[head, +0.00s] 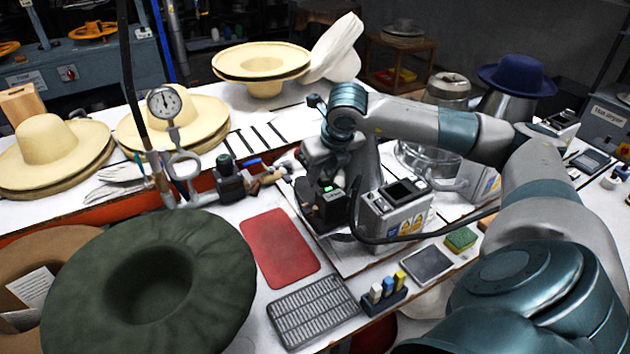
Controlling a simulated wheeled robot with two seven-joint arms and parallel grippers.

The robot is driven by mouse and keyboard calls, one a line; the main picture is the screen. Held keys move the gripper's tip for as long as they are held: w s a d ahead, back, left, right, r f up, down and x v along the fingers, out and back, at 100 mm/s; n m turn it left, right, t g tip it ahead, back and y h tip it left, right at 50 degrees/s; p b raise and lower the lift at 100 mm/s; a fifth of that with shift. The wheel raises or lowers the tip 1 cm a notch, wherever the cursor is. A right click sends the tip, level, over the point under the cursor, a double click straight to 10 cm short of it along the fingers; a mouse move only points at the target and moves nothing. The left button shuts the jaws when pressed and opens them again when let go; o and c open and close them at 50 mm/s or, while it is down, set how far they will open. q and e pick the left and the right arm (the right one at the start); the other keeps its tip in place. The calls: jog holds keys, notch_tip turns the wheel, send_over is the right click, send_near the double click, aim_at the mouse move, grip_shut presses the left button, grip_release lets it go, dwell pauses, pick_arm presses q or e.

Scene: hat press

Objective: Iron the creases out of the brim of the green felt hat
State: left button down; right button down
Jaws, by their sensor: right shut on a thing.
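The green felt hat (215,265) lies at the lower left of the head view, its wide brim spread around the dark hollow of the crown. Creases ripple along the brim's far edge. My right gripper (325,208) points down past the middle of the table, beside a grey control box (397,212). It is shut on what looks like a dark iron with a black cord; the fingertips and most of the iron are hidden. The gripper is to the right of the hat and clear of it. My left gripper is not in view.
A gauge (164,103) on a stand and a dark bottle (229,180) rise behind the hat. Straw hats (50,150) stand farther back. A brown hat (70,245) lies at left.

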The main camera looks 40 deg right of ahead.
jog(key=shift+r, duration=0.3)
dwell(0.4)
